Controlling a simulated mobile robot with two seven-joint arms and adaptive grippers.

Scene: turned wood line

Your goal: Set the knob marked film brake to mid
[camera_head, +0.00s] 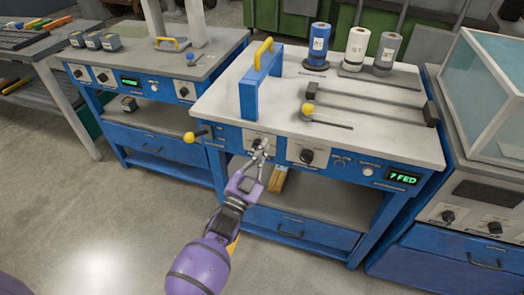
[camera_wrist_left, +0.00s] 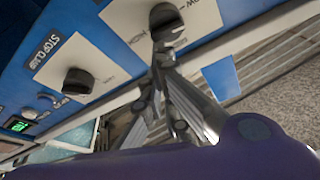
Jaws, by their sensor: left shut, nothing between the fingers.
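Two black knobs on white plates sit on the blue front panel of the middle bench. The left knob (camera_head: 257,143) is at my left gripper; it also shows at the top of the left wrist view (camera_wrist_left: 164,16). The right knob (camera_head: 307,156) stands clear; in the left wrist view (camera_wrist_left: 78,81) its label seems to start with "STOP". I cannot read "film brake" on either plate. My left gripper (camera_head: 264,152) is shut with nothing between its fingers. Its tips are close to the left knob, partly covering its plate; contact is unclear. The right gripper is out of view.
The display (camera_head: 403,177) reads "7 FED". A yellow-balled lever (camera_head: 190,137) sticks out at the bench's left front corner. A blue frame with a yellow handle (camera_head: 263,54) stands on top. Other benches flank this one; the floor in front is clear.

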